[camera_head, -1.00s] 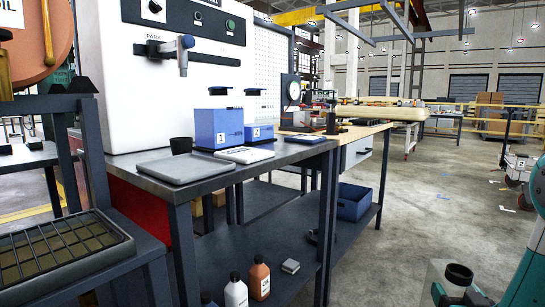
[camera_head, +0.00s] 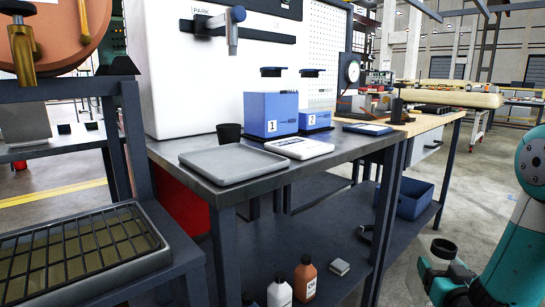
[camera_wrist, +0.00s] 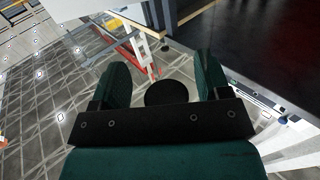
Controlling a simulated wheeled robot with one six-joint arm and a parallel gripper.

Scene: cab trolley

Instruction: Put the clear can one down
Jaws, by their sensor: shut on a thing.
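The clear can shows as a see-through body with a black cap (camera_head: 443,249) at the lower right of the head view. My gripper (camera_head: 445,274) is shut around it and holds it up off any surface, to the right of the dark workbench (camera_head: 352,146). In the wrist view, the round black cap (camera_wrist: 167,93) sits between the two green fingers of my gripper (camera_wrist: 160,78). The can's clear body is hard to make out, and its lower part is hidden by my gripper and the frame edge.
The bench holds a grey tray (camera_head: 232,163), a black cup (camera_head: 229,133), a white scale (camera_head: 298,148) and blue boxes numbered 1 (camera_head: 272,114) and 2 (camera_head: 314,120). A grated basin (camera_head: 75,255) is at left.

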